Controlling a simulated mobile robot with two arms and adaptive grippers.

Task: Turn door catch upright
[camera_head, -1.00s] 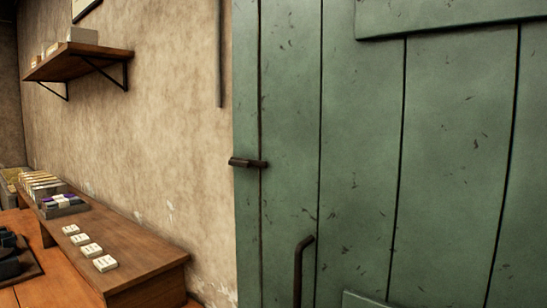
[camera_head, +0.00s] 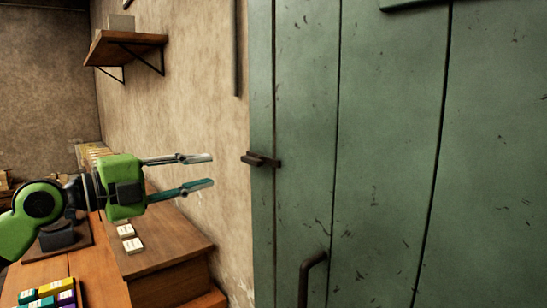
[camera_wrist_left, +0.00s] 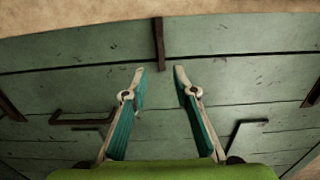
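The door catch (camera_head: 262,160) is a small dark bar near the left edge of the green plank door (camera_head: 390,150). It lies about level, pointing left toward the wall. My left gripper (camera_head: 212,170) is left of the catch, in front of the wall, with its fingers apart and pointing right. Nothing is between the fingers, and a gap separates them from the catch. In the left wrist view the open gripper (camera_wrist_left: 159,70) faces the door, and the dark catch (camera_wrist_left: 159,44) shows beyond the fingertips, centred between them. My right gripper is not in view.
A dark door handle (camera_head: 312,275) is lower on the door. A wooden bench (camera_head: 170,255) with small white boxes (camera_head: 133,245) stands below my left arm. A wall shelf (camera_head: 125,45) is up left. The space between gripper and catch looks clear.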

